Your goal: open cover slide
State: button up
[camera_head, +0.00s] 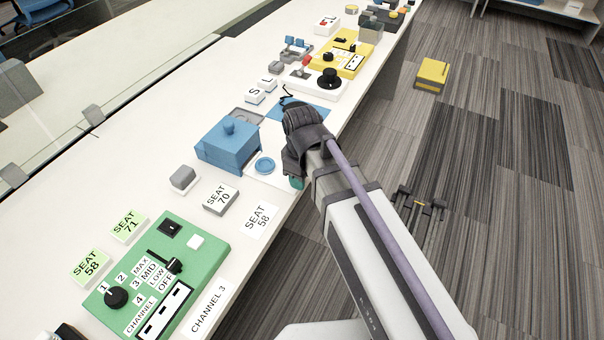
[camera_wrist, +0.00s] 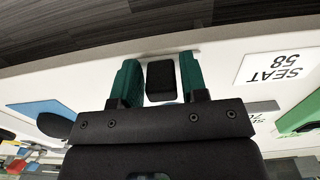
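My gripper (camera_wrist: 160,80) has two teal fingers low over the table's front edge. A black block (camera_wrist: 161,80) sits between them, with a thin gap on each side; I cannot tell whether it is a handle or part of my gripper. In the head view my arm hides most of my gripper, and only a bit of teal (camera_head: 296,183) shows. Nothing is plainly marked as the cover slide. A blue box (camera_head: 228,150) with a knob on top stands left of my gripper, apart from it. A round blue piece (camera_head: 264,165) lies between them.
The white table (camera_head: 130,180) runs diagonally. A green panel (camera_head: 160,285) with knob and switches stands at the near end. A Seat 70 block (camera_head: 220,199) and Seat 58 card (camera_head: 262,218) lie nearby. A yellow panel (camera_head: 343,52) stands further back. A yellow box (camera_head: 432,74) is on the floor.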

jog(key=shift+o, duration=1.3)
notch_tip(320, 180, up, 11)
jog(key=p, duration=1.1)
jog(key=shift+f, duration=0.1)
jog(key=s+d+r+m+p, duration=0.2)
jog(key=d+m, duration=0.4)
jog(key=s+d+r+m+p, duration=0.2)
jog(key=s+d+m, duration=0.1)
jog(key=d+m, duration=0.2)
jog(key=shift+s+d+r+m, duration=0.15)
jog(key=shift+d+r+m, duration=0.2)
jog(key=shift+d, duration=0.8)
